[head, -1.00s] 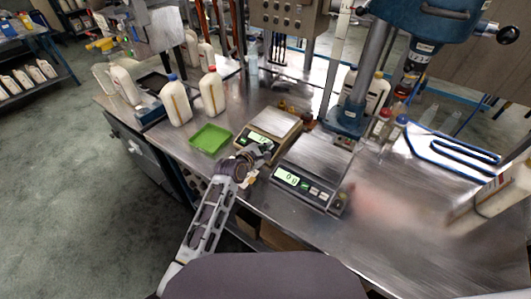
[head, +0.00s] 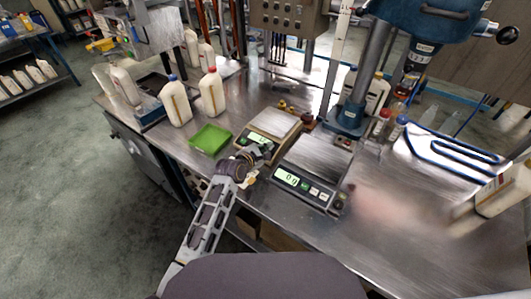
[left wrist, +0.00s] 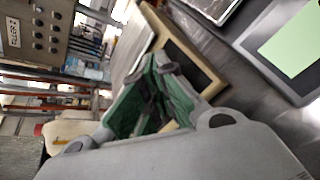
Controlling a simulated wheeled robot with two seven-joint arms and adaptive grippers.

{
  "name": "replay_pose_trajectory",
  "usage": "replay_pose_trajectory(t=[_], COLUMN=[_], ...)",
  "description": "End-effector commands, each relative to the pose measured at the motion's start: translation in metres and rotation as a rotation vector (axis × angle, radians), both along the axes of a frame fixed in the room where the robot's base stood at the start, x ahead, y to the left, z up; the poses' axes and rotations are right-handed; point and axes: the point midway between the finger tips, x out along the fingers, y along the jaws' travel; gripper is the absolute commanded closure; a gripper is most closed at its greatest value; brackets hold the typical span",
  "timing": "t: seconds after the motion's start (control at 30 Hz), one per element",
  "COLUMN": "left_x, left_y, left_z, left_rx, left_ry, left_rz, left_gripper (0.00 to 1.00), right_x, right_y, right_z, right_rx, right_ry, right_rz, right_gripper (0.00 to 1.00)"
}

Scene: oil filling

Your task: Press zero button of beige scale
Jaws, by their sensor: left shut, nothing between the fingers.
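The beige scale (head: 248,146) stands on the steel bench in the head view, with a metal pan at its back and a lit display on its sloped front. Part of its beige casing (left wrist: 212,82) also shows in the left wrist view. My left gripper (head: 262,153) is shut and empty at the front panel of this scale and hides part of it. In the left wrist view my gripper's fingers (left wrist: 150,98) lie close to the casing. I cannot tell whether they touch it. The zero button is not distinguishable. My right gripper is not in view.
A dark scale (head: 312,189) with a lit green display stands close to the right. A green tray (head: 210,139) lies to the left, with white jugs (head: 175,103) behind it. A blue drill-press-like stand (head: 347,121) rises behind the scales. Another jug (head: 503,190) is at right.

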Motion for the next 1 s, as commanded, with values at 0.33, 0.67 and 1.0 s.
replay_pose_trajectory(t=[0.33,0.67,1.0], left_x=[0.0008,0.0024,0.0024], left_y=[-0.0009,-0.0016,-0.0016], left_z=[-0.0026,-0.0077,-0.0081], left_rx=[-0.001,0.001,0.0], left_ry=[0.001,0.0,0.0], left_rz=[0.0,0.001,0.0], left_gripper=[1.0,1.0,1.0], right_x=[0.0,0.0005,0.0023], right_y=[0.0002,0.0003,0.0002], right_z=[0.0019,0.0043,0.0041], right_rx=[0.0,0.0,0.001], right_ry=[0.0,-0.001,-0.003], right_rz=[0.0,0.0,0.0], right_gripper=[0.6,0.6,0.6])
